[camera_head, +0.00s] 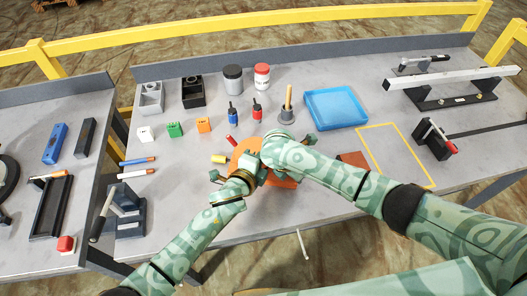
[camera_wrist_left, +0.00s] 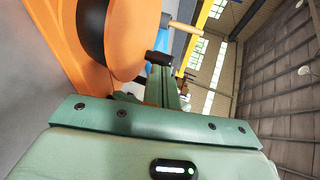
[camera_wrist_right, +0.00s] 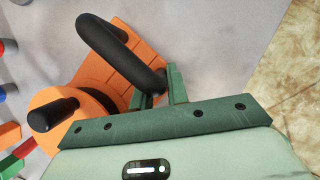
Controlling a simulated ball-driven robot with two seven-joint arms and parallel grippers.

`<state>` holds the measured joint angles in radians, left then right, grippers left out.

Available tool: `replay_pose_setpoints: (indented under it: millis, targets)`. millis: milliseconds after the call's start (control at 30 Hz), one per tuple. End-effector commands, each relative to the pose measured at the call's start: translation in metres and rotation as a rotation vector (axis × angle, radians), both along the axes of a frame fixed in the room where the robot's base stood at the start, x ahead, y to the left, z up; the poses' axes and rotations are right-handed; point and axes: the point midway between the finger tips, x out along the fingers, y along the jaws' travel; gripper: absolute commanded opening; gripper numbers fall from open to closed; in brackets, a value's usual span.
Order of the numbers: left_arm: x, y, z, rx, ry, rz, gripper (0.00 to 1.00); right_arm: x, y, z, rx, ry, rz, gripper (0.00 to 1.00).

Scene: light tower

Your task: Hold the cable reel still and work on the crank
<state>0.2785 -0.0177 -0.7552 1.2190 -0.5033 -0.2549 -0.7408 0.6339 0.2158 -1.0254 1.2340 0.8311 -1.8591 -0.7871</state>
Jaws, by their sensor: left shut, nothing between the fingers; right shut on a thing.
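The orange cable reel (camera_head: 246,148) stands at the front middle of the table, largely hidden behind my grippers in the head view. In the right wrist view its orange base (camera_wrist_right: 115,60), a curved black handle (camera_wrist_right: 118,48) and the black crank knob (camera_wrist_right: 54,115) show. My right gripper (camera_wrist_right: 158,92) is shut on the black handle's near end. My left gripper (camera_head: 240,178) is shut and empty beside the reel. In the left wrist view the orange reel disc (camera_wrist_left: 138,35) and a black knob (camera_wrist_left: 152,58) are just ahead of its fingers; contact cannot be told.
White, green and orange cubes (camera_head: 203,125) lie to the left. A black clamp-like fixture (camera_head: 434,138) stands right of the yellow outlined area (camera_head: 395,158), which is clear.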

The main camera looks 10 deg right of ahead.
Motion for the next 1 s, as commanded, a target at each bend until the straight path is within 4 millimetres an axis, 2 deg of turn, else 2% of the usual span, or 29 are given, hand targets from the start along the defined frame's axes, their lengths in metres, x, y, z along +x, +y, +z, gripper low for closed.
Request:
replay_pose_setpoints:
  millis: [200, 533, 733, 1000]
  targets:
    - [0.013, -0.008, -0.001, 0.001, 0.001, 0.0, 0.0, 0.0, -0.001, 0.0, -0.002, 0.001, -0.001, 0.0]
    - [0.014, -0.008, 0.0, 0.001, 0.001, 0.0, 0.0, 0.0, -0.001, 0.0, -0.002, 0.001, -0.001, 0.0]
    - [0.024, -0.017, 0.0, 0.0, 0.0, 0.0, 0.0, 0.0, -0.001, 0.0, -0.002, 0.001, 0.0, 0.0]
    - [0.024, -0.018, 0.0, -0.001, -0.001, -0.002, 0.0, -0.001, 0.001, 0.0, 0.001, 0.002, 0.003, 0.0]
